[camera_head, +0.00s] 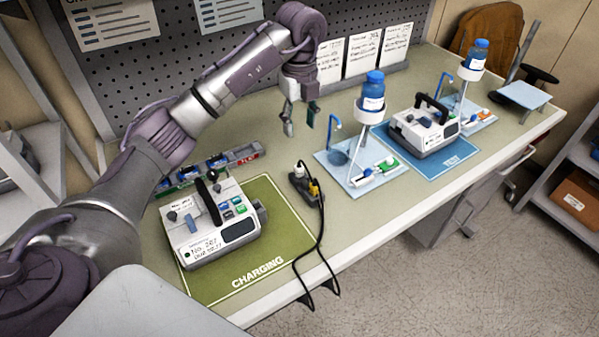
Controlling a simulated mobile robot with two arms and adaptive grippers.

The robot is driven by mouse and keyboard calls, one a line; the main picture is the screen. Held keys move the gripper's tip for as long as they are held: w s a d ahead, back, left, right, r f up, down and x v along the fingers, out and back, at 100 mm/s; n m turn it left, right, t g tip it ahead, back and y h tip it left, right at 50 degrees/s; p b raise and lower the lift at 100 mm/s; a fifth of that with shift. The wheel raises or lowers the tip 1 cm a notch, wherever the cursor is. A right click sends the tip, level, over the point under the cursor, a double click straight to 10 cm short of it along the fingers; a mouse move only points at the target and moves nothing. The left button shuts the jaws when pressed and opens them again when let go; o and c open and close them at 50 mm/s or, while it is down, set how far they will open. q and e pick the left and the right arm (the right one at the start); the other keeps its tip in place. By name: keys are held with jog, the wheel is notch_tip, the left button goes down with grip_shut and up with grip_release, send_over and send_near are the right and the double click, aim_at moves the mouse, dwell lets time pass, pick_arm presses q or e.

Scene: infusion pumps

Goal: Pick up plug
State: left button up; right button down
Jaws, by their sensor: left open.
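A small white-topped plug (300,168) sits at a dark socket block (298,192) on the bench, right of the green charging mat. A yellow piece (314,188) shows on the block's right side, with black cable beside it; I cannot tell whether it is a second plug. My left gripper (299,122) is open and empty, pointing down above the bench, behind the plug in the picture and apart from it. My right gripper is not in view.
A white pump (205,254) stands on the charging mat (280,262). Another pump (425,130) stands on the blue test mat (455,163). Blue-capped bottles (371,92) on stands are to the right. Black cables (318,240) hang over the front edge. A pegboard (200,60) closes the back.

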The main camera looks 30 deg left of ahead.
aim_at(299, 163)
pick_arm(q)
notch_tip(299, 163, down, 8)
jog(key=shift+p, duration=0.9)
jog(key=shift+w+f, duration=0.1)
jog(key=shift+f, duration=0.5)
jog(key=f, duration=0.1)
jog(key=f+p, duration=0.1)
jog(key=f, duration=0.1)
jog(key=f+p, duration=0.1)
jog(key=shift+s+f, duration=0.15)
jog(key=shift+s, duration=0.15)
jog(key=shift+f, duration=0.35)
grip_shut()
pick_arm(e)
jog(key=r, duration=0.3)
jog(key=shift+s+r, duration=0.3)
pick_arm(q)
jog(key=shift+r, duration=0.1)
